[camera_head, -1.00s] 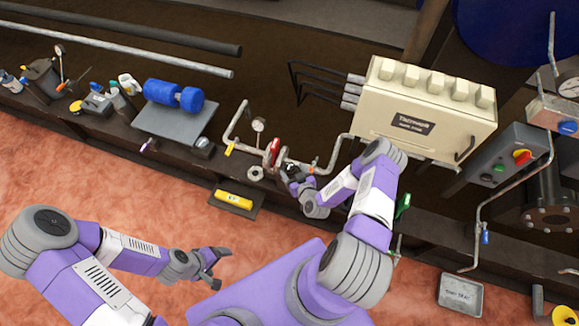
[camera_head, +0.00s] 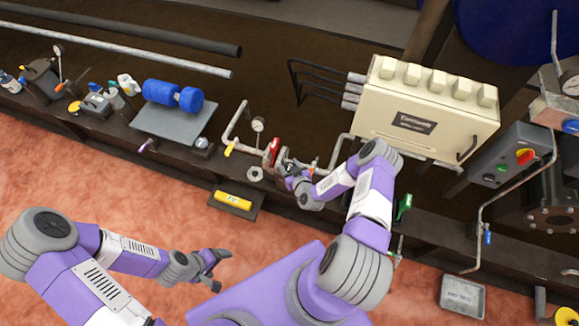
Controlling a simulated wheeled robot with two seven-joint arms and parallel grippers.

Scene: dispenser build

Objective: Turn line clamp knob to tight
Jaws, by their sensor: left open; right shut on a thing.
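The pipe run at the middle carries a red part (camera_head: 272,150) with a pressure gauge (camera_head: 258,125) above it to the left. My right gripper (camera_head: 286,168) is at the pipe just right of the red part. It is shut on what appears to be the line clamp knob, which is mostly hidden by the fingers, so its setting cannot be read. My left gripper (camera_head: 216,268) is open and empty, low over the reddish floor, well away from the pipe.
A cream box (camera_head: 427,110) stands right of the pipe, close to my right arm. A blue motor (camera_head: 173,95) sits left on a grey plate. A yellow item (camera_head: 233,201) lies on a dark tray below the pipe. A green handle (camera_head: 403,207) is beside my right arm.

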